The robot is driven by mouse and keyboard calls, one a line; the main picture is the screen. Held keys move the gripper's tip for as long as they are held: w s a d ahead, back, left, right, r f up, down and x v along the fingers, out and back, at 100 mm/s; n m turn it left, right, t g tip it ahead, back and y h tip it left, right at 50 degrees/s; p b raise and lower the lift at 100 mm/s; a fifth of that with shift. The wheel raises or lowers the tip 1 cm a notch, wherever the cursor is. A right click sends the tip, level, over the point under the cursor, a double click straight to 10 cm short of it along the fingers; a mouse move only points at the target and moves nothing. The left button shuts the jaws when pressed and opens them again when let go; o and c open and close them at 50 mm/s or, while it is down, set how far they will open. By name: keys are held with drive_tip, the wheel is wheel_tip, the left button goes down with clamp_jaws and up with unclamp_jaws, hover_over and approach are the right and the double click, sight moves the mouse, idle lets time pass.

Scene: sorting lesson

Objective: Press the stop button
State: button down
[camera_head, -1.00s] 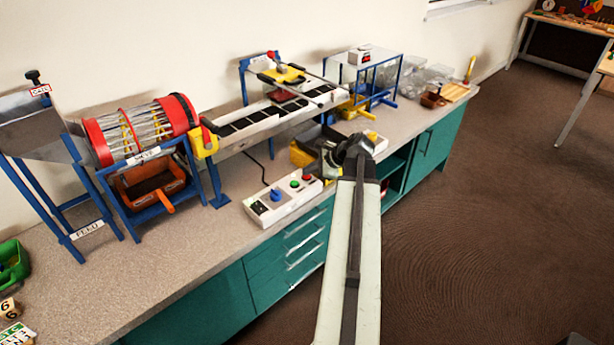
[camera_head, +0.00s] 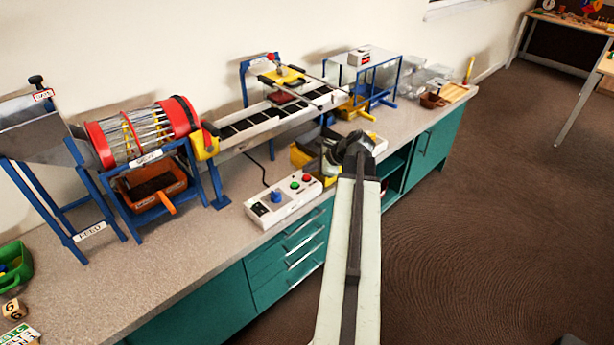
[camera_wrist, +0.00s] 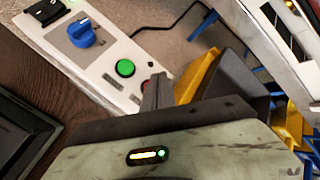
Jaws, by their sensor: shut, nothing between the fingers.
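The white control box (camera_head: 285,208) lies on the bench near its front edge. It carries a blue knob (camera_head: 276,196), a green button (camera_head: 295,186) and a red button (camera_head: 307,178). My gripper (camera_head: 328,166) is shut and empty, just right of the red button. In the wrist view the control box (camera_wrist: 100,62), blue knob (camera_wrist: 82,33) and green button (camera_wrist: 125,68) show clearly. The red button (camera_wrist: 146,86) is partly hidden there by my gripper's closed fingers (camera_wrist: 157,92). I cannot tell whether they touch it.
A yellow bin (camera_head: 301,155) stands just behind my gripper. Behind it runs a conveyor (camera_head: 245,128), with a red-ended drum (camera_head: 150,130) to the left. A black cable lies behind the box. The bench top (camera_head: 190,255) front left of the box is clear.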

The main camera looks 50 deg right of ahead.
sight(309, 178)
drive_tip(key=shift+r+p, duration=2.5)
drive_tip(key=shift+r, duration=0.1)
drive_tip(key=shift+f, duration=0.1)
drive_tip(key=w+a+n+g+y+p, duration=0.15)
drive_tip(key=w+a+n+g, duration=0.35)
drive_tip(key=a, duration=0.8)
drive_tip(key=w+a+n+p, duration=0.25)
drive_tip(key=a+n, duration=0.55)
drive_tip(key=a, duration=0.6)
drive_tip(key=s+a+r+n+g+h+p, duration=0.1)
drive_tip(key=s+a+n+g+p, duration=0.3)
drive_tip(key=a+n, duration=0.8)
drive_tip(key=a+h, duration=0.1)
drive_tip(key=a, duration=0.6)
drive_tip(key=shift+s+a+h, duration=0.15)
drive_tip(key=shift+a+h, duration=0.15)
drive_tip(key=shift+h, duration=0.05)
